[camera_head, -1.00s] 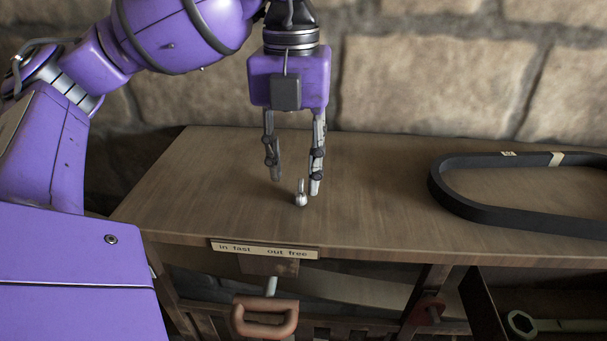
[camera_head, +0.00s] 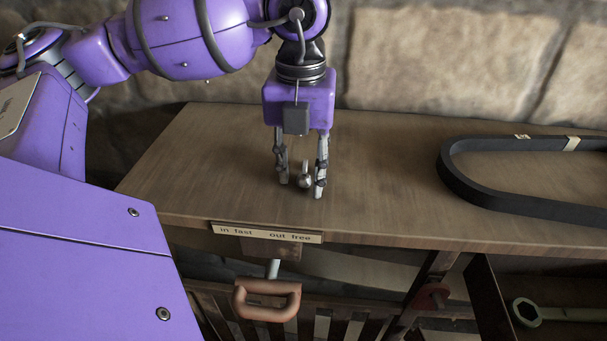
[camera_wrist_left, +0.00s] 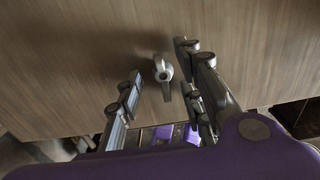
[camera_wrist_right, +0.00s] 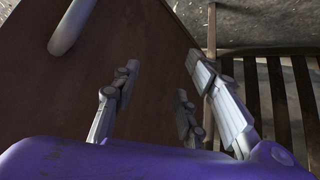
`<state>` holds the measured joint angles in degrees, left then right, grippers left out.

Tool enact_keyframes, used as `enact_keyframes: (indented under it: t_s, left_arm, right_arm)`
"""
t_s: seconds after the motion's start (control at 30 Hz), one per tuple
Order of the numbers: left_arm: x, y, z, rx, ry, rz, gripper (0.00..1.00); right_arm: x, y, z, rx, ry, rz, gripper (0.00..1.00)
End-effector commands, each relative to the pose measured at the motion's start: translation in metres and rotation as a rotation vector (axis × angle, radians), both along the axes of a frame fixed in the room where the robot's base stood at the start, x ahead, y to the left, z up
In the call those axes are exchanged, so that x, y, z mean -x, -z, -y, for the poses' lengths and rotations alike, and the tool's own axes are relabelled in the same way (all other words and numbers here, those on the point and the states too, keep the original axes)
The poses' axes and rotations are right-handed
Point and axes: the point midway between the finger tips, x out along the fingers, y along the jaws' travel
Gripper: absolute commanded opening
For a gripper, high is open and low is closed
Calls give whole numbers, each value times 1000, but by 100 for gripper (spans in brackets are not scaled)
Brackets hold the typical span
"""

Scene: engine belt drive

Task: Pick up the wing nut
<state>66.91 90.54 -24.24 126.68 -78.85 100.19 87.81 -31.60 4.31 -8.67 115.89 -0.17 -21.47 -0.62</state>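The wing nut (camera_head: 305,181) is a small silvery piece standing on the wooden bench top near its front edge. It also shows in the left wrist view (camera_wrist_left: 163,72), lying between the finger lines. My left gripper (camera_head: 301,188) points down with its fingers open on either side of the wing nut. The right finger looks closer to it than the left one, and I see no clear grip. My right gripper (camera_wrist_right: 155,95) is open and empty in the right wrist view; it does not show in the head view.
A black belt (camera_head: 465,190) lies on the bench at right. A label plate (camera_head: 266,233) is on the bench's front edge, with an orange-brown handle (camera_head: 267,301) below. A green wrench (camera_head: 530,313) lies at lower right. The bench around the wing nut is clear.

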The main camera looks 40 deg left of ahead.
Motion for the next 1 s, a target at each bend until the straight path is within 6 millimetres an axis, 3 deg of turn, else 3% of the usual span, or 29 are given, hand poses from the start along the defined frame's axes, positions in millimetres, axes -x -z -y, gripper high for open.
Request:
enact_keyframes:
  t_s: [0.13, 0.4, 0.77, 1.0]
  left_arm:
    - [0, 0, 0, 0, 0, 0, 32]
    - [0, 0, 0, 0, 0, 0, 0]
    - [0, -2, 0, 1, 0, 1, 0]
    - [-1, -25, 1, 2, 0, 3, 0]
  right_arm:
    - [0, 0, 0, -1, 1, 1, 40]
    - [0, 0, -1, -1, 0, -1, 40]
    - [3, 3, -1, -1, 0, -8, 40]
    - [5, 7, -1, -1, 1, -13, 40]
